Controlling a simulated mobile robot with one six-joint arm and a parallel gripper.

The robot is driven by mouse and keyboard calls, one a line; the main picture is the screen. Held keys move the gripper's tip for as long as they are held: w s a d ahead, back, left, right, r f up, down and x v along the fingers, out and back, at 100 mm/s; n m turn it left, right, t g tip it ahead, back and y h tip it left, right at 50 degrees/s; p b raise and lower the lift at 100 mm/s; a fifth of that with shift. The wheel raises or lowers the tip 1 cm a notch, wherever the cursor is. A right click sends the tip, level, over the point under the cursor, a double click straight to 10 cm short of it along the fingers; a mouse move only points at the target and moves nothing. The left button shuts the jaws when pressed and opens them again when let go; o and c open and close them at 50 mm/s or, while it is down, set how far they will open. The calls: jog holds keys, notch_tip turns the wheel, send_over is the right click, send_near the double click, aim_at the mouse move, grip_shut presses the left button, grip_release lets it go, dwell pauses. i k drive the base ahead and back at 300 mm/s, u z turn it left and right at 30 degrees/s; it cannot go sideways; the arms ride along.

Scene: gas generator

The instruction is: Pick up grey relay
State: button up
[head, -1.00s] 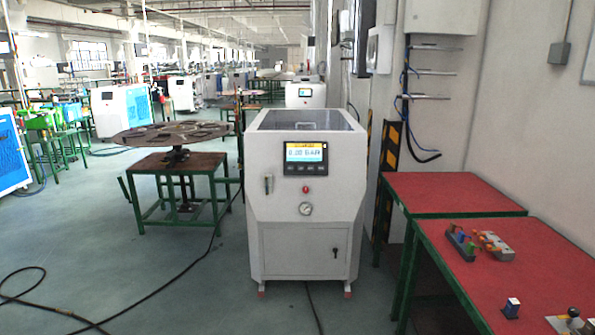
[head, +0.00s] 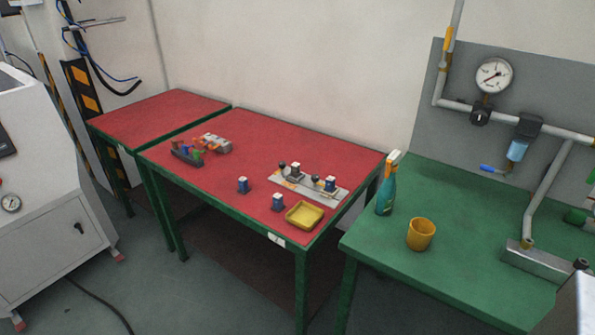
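A small grey block (head: 295,171), which looks like the grey relay, stands on a light metal plate (head: 312,188) on the red-topped table (head: 213,188). A blue-and-white block (head: 330,184) stands at the plate's right end, and black-knobbed levers are beside the blocks. Two similar blue blocks, one (head: 242,185) left of the plate and one (head: 278,203) in front of it, stand on the red top. At this distance the blocks' details are small.
A yellow tray (head: 304,215) lies near the table's front edge. A multicoloured block cluster (head: 200,148) is at the back left. The green table (head: 385,228) holds a spray bottle (head: 386,190), a yellow cup (head: 421,234) and pipework with a gauge (head: 494,75). Open floor lies in front.

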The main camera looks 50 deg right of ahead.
aim_at(296, 173)
jog(key=u, duration=0.95)
jog(key=k, duration=0.1)
jog(key=z, duration=2.6)
jog(key=k, duration=0.9)
jog(key=u, duration=0.15)
jog(key=i, duration=0.8)
jog(key=z, duration=0.05)
